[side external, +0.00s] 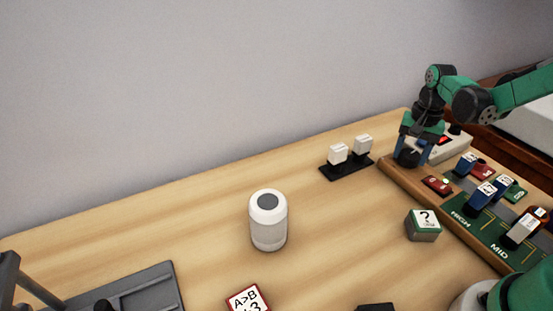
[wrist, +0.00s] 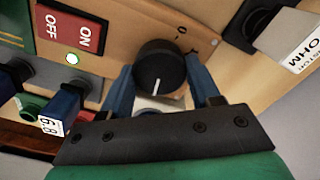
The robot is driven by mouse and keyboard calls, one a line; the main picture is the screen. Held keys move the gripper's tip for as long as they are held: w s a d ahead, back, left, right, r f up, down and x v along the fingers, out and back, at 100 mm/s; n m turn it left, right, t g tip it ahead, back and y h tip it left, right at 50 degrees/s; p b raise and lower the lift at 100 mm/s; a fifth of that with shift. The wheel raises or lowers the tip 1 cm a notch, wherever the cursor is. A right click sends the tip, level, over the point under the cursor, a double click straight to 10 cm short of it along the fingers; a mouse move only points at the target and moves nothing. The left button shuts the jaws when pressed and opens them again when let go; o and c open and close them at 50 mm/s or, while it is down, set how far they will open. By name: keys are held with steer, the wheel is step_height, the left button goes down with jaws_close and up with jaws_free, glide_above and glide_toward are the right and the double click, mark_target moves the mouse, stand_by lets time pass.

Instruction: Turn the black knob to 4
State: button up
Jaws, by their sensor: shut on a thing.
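The black knob (wrist: 160,68) sits on the wooden board between the two blue fingers of my gripper (wrist: 160,92). The fingers are shut on its sides. A white pointer line on the knob runs toward the gripper's palm, downward in the wrist view. A few dial marks, one looking like 0, show beyond the knob; the other numbers, including 4, cannot be made out. In the side view my gripper (side external: 413,153) points down at the far left end of the board, around the dark knob (side external: 407,158), which is partly hidden.
Blocks on a black stand (side external: 347,168) are close to the left. A white cylinder (side external: 268,222) and a question-mark cube (side external: 423,225) stand on the table (side external: 190,240).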

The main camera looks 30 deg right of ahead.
mark_target(411, 153)
steer(key=o, duration=1.3)
steer(key=shift+r, duration=0.1)
steer(key=shift+r, duration=2.75)
steer(key=s+a+r+n+t, duration=0.1)
steer(key=a+n+t, duration=0.1)
steer(key=a+n, duration=0.1)
steer(key=s+a+r+n+t, duration=0.2)
steer(key=a+n, duration=0.2)
steer(key=a, duration=0.2)
steer(key=s+a+r+n+t, duration=0.1)
steer(key=s+a+n+t, duration=0.1)
steer(key=a+n+t, duration=0.1)
steer(key=shift+s+a+r+n, duration=0.1)
steer(key=shift+a+r+n, duration=0.15)
steer(key=shift+a, duration=0.3)
steer(key=shift+s+a+r+n, duration=0.1)
steer(key=shift+a+r+n, duration=0.05)
steer(key=shift+a+n, duration=0.3)
